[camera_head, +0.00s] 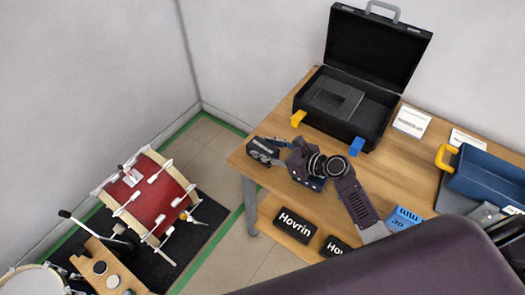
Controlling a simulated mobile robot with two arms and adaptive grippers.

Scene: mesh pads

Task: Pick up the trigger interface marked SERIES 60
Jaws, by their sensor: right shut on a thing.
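My right gripper (277,157) reaches over the left part of the wooden table and is shut on a small dark box (262,146) with a pale strip on its top. The marking on this box is too small to read, and I cannot tell whether it is clear of the table. A brighter blue box (405,218) marked 30 stands on the table to the right of my forearm. My left gripper is not in view.
An open black case (340,125) stands behind my gripper on the table (410,165). A blue bin (490,180) with a yellow handle is at right. Black Hovrin boxes (295,226) lie near the front. A red drum (150,200) stands on the floor at left.

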